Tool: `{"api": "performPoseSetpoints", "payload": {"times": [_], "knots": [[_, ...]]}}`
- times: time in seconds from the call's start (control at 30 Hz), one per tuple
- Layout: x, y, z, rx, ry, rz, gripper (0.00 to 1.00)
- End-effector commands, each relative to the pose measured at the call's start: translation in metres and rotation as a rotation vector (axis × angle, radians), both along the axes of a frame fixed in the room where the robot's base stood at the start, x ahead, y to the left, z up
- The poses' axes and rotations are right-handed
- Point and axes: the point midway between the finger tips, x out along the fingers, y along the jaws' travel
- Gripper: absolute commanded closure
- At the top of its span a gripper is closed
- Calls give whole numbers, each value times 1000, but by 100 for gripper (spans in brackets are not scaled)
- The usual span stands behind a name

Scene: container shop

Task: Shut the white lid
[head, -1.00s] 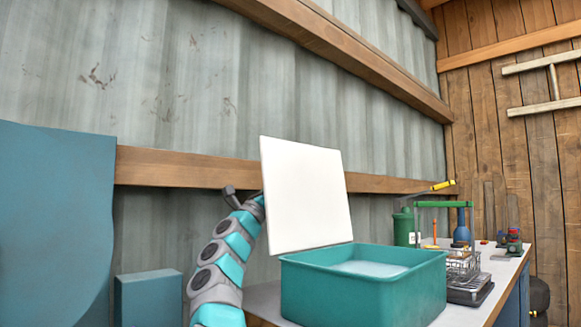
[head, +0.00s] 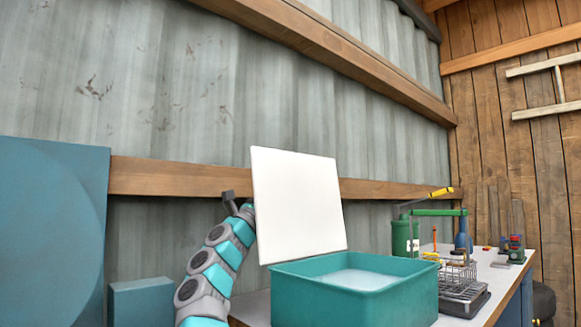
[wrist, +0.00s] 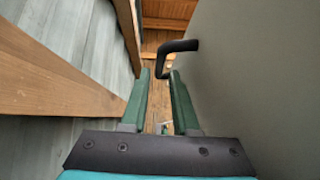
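The white lid (head: 298,205) stands raised, close to upright, at the back edge of a teal box (head: 345,302) that has a pale surface inside. In the wrist view the lid's shaded face (wrist: 255,80) fills the right side, with a black bent handle (wrist: 180,47) sticking out from it. My gripper (wrist: 161,75) is open, its two green fingers apart with nothing between them. The handle is just ahead of the fingertips, apart from them as far as I can tell. In the head view my arm reaches up at the lid's left edge; the fingertips are hidden there.
The box stands on a workbench (head: 495,292). Right of it are a wire rack (head: 458,277), a green canister (head: 404,238) and a blue bottle (head: 463,237). A corrugated wall with a wooden beam (head: 170,177) runs behind. A blue panel (head: 50,230) is at the left.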

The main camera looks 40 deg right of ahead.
Motion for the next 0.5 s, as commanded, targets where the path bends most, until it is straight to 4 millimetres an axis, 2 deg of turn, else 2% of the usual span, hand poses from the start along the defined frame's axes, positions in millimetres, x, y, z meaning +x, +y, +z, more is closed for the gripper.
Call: {"api": "performPoseSetpoints", "payload": {"times": [0.03, 0.23, 0.5], "knots": [[-1, -7, 10, 0, 0, -4, 72], [0, -22, 25, 0, 2, -4, 72], [1, -34, 35, 0, 1, 0, 72]]}}
